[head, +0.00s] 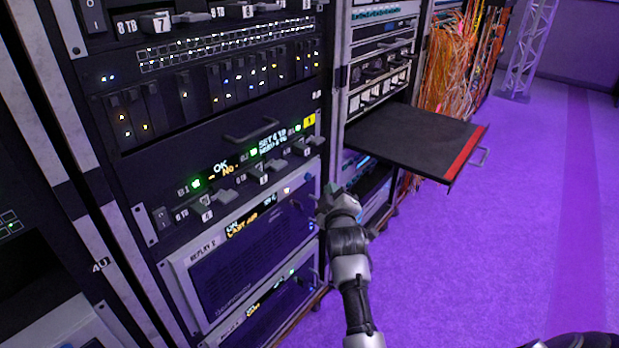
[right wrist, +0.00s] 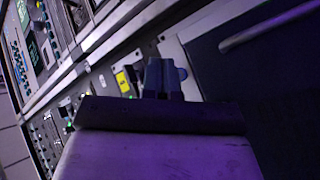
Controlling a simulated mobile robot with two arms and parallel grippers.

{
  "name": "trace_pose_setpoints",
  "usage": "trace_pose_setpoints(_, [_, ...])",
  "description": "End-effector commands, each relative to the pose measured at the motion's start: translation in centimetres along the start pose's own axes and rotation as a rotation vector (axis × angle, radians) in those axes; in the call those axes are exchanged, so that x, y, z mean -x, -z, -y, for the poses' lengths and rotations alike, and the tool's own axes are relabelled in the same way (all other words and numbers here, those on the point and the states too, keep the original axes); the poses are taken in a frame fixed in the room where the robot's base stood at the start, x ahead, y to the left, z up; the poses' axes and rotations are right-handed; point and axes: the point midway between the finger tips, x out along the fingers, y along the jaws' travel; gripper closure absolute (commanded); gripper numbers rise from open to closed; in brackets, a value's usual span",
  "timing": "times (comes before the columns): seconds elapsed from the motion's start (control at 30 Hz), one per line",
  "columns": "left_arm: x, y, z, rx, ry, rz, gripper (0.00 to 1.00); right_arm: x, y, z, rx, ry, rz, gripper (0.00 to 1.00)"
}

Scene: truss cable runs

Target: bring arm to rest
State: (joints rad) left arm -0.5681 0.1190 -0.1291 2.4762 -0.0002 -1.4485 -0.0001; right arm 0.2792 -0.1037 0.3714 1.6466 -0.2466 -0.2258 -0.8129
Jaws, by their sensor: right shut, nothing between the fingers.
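My right arm reaches in from the bottom of the head view. Its right gripper (head: 328,196) is in front of the rack's right edge, close to the drive bays with small grey levers. The right gripper (right wrist: 164,78) also shows in the right wrist view, shut and empty. Whether it touches the rack front cannot be told. My left gripper is not in view.
The equipment rack (head: 145,235) stands close on the left. A black shelf (head: 415,137) with a red front edge sticks out of the neighbouring rack. Orange cables (head: 450,65) hang beyond it. The purple floor (head: 480,260) on the right is clear.

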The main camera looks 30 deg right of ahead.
Motion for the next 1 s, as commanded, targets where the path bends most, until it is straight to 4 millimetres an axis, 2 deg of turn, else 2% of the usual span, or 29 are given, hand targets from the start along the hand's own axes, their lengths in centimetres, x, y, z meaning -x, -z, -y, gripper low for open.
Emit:
trace_pose_setpoints(0.33, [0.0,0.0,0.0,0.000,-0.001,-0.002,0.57,0.1,-0.1,0.1,-0.001,0.004,0.002,1.00])
trace_pose_setpoints(0.47, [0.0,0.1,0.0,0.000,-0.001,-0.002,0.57,2.0,-1.0,1.2,-0.031,0.075,0.035,1.00])
trace_pose_setpoints(0.57, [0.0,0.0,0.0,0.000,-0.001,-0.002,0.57,6.0,-2.2,3.3,-0.096,0.210,0.108,1.00])
trace_pose_setpoints(0.73, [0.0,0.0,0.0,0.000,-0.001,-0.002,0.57,16.7,-3.8,7.5,-0.244,0.510,0.320,1.00])
trace_pose_setpoints(0.8, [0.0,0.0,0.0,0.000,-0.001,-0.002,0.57,20.3,-4.0,8.5,-0.287,0.597,0.399,1.00])
trace_pose_setpoints(1.0, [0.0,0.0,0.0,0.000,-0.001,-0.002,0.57,27.9,-4.3,9.7,-0.354,0.759,0.576,1.00])
